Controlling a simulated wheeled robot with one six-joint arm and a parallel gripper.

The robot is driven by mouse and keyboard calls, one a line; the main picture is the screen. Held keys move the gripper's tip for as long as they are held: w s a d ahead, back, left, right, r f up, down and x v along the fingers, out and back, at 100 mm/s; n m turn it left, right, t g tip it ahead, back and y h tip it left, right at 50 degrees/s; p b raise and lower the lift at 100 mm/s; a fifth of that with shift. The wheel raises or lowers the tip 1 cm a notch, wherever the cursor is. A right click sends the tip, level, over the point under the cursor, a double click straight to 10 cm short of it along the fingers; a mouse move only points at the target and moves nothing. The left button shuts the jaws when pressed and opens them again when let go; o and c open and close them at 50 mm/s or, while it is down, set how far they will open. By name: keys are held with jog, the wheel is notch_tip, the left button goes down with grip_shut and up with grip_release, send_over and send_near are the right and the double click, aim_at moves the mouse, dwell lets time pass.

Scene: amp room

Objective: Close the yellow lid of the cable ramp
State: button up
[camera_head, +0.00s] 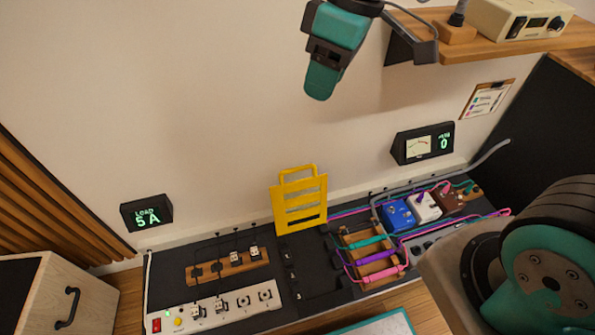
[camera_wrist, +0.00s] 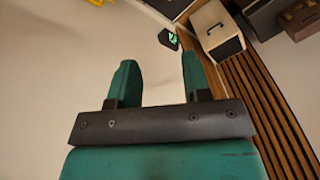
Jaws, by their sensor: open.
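The yellow lid (camera_head: 322,190) of the cable ramp stands raised, nearly upright, near the wall in the head view. It has a handle loop on top and slots through it. The dark ramp base (camera_head: 316,262) lies below and in front of it, uncovered. My gripper (camera_head: 320,88) hangs high in front of the wall, above the lid and clear of it. In the wrist view my gripper's two teal fingers (camera_wrist: 157,66) are apart with nothing between them. A small yellow piece (camera_wrist: 97,2), likely the lid, shows at that view's top edge.
A wooden cable rack (camera_head: 352,238) with coloured cables is right of the ramp, with pedals (camera_head: 397,214) beyond. A power strip (camera_head: 205,315) and wooden block (camera_head: 205,271) are to the left. A wooden shelf (camera_head: 490,47) juts out at upper right.

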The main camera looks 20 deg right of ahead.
jog(key=w+d+f+n+h+b, duration=0.2)
jog(key=w+f+n+b, duration=0.35)
jog(key=w+f, duration=0.9)
jog(key=w+d+f+n+h+b, duration=0.1)
jog(key=w+d+f+n+b, duration=0.1)
jog(key=w+f+b, duration=1.2)
jog(key=shift+n, duration=0.25)
jog(key=f, duration=0.7)
jog(key=s+f+p, duration=0.1)
jog(key=f, duration=0.6)
jog(key=s+f+p, duration=0.1)
jog(key=f, duration=0.6)
jog(key=shift+d, duration=0.15)
jog(key=shift+f, duration=0.6)
jog(key=shift+c, duration=0.3)
grip_shut()
